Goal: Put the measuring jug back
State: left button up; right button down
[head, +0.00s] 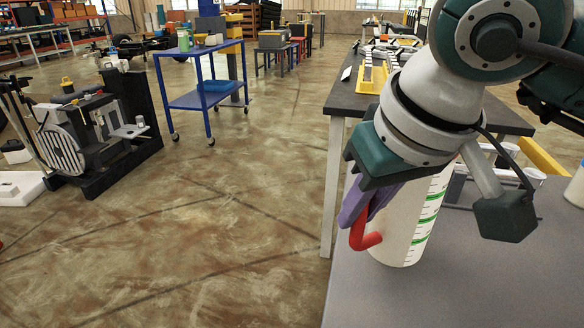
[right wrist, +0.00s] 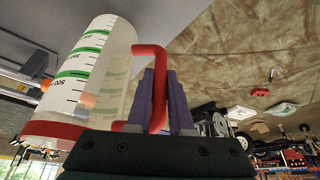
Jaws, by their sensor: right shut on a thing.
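The measuring jug (head: 420,222) is a whitish cylinder with green and black marks and a red handle (head: 362,238). It is roughly upright over the near grey table. I cannot tell whether its base touches the top. My right gripper (head: 358,205) is shut on the handle with its purple fingers, left of the jug body. The arm hides the upper part of the jug in the head view. In the right wrist view the jug (right wrist: 95,80) shows a red band at one end, and its handle (right wrist: 160,85) passes between the fingers. My left gripper is not in view.
The grey table (head: 450,290) is bare in front of the jug. Behind it a dark bench (head: 352,103) carries a yellow rack (head: 372,78). Several white-topped items stand right of the jug. A blue cart (head: 205,98) and a machine (head: 90,135) stand on the floor at left.

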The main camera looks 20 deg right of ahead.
jog(key=c, duration=0.8)
grip_release()
jog(key=shift+s+r+p, duration=0.1)
jog(key=shift+r+p, duration=0.3)
jog(key=shift+r, duration=0.1)
jog(key=shift+p+v, duration=0.85)
jog(key=shift+v, duration=4.8)
jog(key=shift+s, duration=0.1)
